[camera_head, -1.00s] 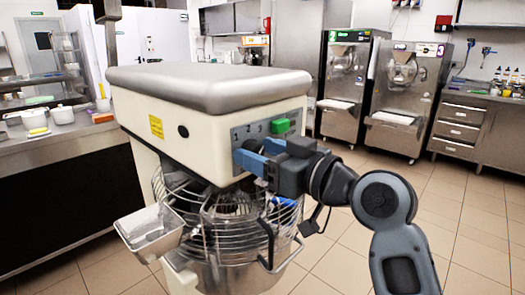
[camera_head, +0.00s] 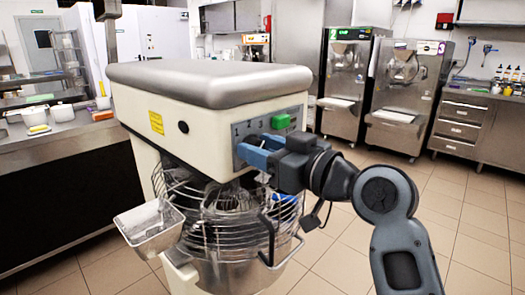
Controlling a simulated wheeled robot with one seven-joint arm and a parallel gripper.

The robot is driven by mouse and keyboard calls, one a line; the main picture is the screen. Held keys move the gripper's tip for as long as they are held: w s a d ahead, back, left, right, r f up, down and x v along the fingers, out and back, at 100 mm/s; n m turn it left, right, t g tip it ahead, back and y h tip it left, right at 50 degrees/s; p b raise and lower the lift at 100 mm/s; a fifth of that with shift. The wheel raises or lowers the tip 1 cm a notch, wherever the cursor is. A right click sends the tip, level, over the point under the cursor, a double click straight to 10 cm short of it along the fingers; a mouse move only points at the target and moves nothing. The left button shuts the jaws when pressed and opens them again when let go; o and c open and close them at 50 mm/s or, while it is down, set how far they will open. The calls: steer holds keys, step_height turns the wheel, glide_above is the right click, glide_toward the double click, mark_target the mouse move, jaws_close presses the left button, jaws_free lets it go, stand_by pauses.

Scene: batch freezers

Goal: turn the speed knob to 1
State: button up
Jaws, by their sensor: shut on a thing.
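The mixer (camera_head: 165,110) is cream with a grey top and stands in the middle of the view. On its right side is a grey control panel (camera_head: 240,130) with printed numbers and a green block (camera_head: 281,121). My gripper (camera_head: 250,152) has blue fingers against the panel, below the numbers. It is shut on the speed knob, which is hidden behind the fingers. I cannot read the knob's setting. My arm reaches in from the right.
A wire guard and bowl (camera_head: 230,225) sit under the mixer head, with a metal chute (camera_head: 150,228) at left. A counter (camera_head: 60,135) with pots is at left. Batch freezers (camera_head: 400,95) and a drawer cabinet (camera_head: 465,125) stand behind at right. The tiled floor at right is clear.

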steer(key=n+b, duration=0.1)
steer(key=b, duration=0.1)
steer(key=n+b, duration=0.2)
steer(key=b, duration=0.1)
steer(key=shift+f+b, duration=0.3)
steer(key=shift+f, duration=0.05)
steer(key=n+b, duration=0.5)
steer(key=b, duration=0.2)
steer(key=shift+n, duration=0.4)
steer(key=n+b, duration=0.4)
steer(key=shift+s+n+b, duration=0.1)
steer(key=shift+n+b, duration=0.2)
steer(key=shift+a+n+b, duration=0.1)
steer(key=shift+n+b, duration=1.45)
steer(key=shift+n, duration=0.45)
steer(key=shift+r, duration=0.1)
steer(key=o, duration=0.9)
steer(key=shift+c, duration=0.2)
steer(key=v, duration=0.7)
steer(key=shift+s+d, duration=0.3)
